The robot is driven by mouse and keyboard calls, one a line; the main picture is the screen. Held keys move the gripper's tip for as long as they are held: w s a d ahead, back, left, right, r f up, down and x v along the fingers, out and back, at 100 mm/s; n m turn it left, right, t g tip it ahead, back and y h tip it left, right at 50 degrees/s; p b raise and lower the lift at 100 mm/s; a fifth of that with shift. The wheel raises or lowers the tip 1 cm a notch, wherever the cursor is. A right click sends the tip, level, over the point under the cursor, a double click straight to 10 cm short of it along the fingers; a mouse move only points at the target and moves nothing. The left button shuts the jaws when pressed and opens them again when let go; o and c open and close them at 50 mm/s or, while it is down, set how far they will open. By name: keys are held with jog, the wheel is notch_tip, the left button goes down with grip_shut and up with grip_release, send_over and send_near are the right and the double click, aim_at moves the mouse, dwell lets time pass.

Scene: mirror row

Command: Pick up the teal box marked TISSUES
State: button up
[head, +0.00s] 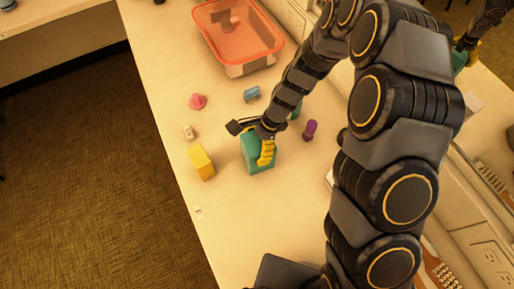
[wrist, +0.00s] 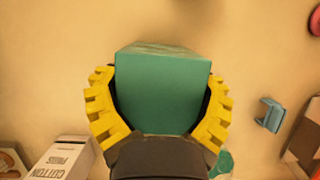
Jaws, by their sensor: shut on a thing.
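The teal box (head: 256,163) is at the middle of the counter in the head view. In the wrist view the teal box (wrist: 162,92) fills the space between the fingers. My gripper (head: 265,149) has its yellow ribbed fingers shut on the box. In the wrist view my gripper (wrist: 160,108) has one finger along each side of it. No TISSUES lettering shows on the faces I see. I cannot tell whether the box touches the counter or is raised.
A yellow box (head: 201,162) stands left of the teal box. A small white box (head: 189,132), a pink object (head: 197,102), a blue object (head: 251,94) and a purple object (head: 310,129) are nearby. A red tray (head: 238,38) lies farther back. The counter's front is clear.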

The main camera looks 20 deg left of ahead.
aim_at(253, 143)
jog(key=shift+r, duration=0.15)
jog(key=shift+r, duration=0.25)
notch_tip(253, 143, up, 2)
jog(key=shift+r, duration=0.2)
jog(key=s+d+r, duration=0.2)
jog(key=s+r, duration=0.1)
jog(key=r, duration=0.1)
jog(key=shift+d+r, duration=0.2)
jog(key=shift+r, duration=0.2)
jog(key=s+d+r, duration=0.1)
jog(key=s+d, duration=0.1)
jog(key=s+d+r, duration=0.2)
jog(key=s, duration=0.1)
jog(key=s+d+r, duration=0.2)
jog(key=s, duration=0.1)
jog(key=shift+s, duration=0.15)
